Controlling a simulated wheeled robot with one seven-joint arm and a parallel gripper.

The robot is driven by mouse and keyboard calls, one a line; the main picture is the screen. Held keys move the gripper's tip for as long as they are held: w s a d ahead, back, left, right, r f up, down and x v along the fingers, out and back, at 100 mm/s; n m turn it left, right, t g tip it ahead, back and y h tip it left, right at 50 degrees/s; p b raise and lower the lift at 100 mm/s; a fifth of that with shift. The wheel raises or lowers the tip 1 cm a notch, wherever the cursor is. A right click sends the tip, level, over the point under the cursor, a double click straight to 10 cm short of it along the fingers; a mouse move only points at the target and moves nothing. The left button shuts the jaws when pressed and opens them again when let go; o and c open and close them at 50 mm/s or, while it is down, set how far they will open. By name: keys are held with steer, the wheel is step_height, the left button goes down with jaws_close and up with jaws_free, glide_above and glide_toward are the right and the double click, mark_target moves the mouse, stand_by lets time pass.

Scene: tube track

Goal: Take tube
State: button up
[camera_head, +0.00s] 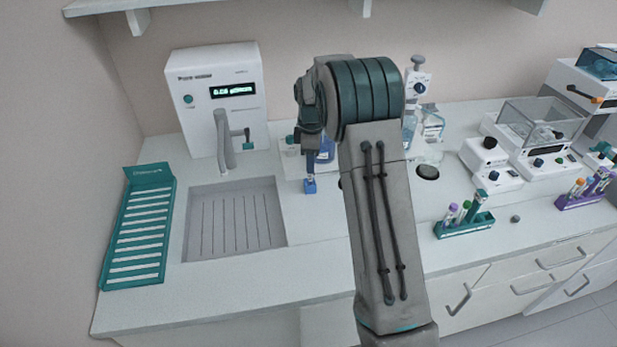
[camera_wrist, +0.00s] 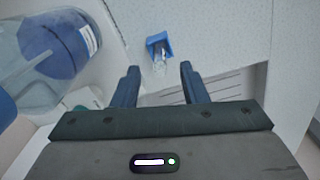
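My gripper (camera_wrist: 158,74) is open, with its two dark blue fingers apart and nothing between the tips. In the head view, my gripper (camera_head: 309,146) hangs over the counter just right of the sink, partly hidden by my own arm. A small blue holder (camera_wrist: 156,39) with a clear, tube-like piece (camera_wrist: 160,63) shows beyond the fingertips in the wrist view, roughly in line with the gap. The blue holder (camera_head: 310,187) is below my gripper in the head view. Other capped tubes (camera_head: 466,207) stand in a teal rack (camera_head: 463,230) at the right.
A large clear bottle (camera_wrist: 50,60) is close to the left finger in the wrist view. The sink (camera_head: 235,220), a water unit (camera_head: 216,95) and a teal slotted board (camera_head: 138,230) are at left. A balance (camera_head: 545,140) and purple rack (camera_head: 580,200) are at right.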

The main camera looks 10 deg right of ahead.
mark_target(310, 179)
steer(key=shift+f+p, duration=1.1)
steer(key=shift+f, duration=1.5)
steer(key=c, duration=0.8)
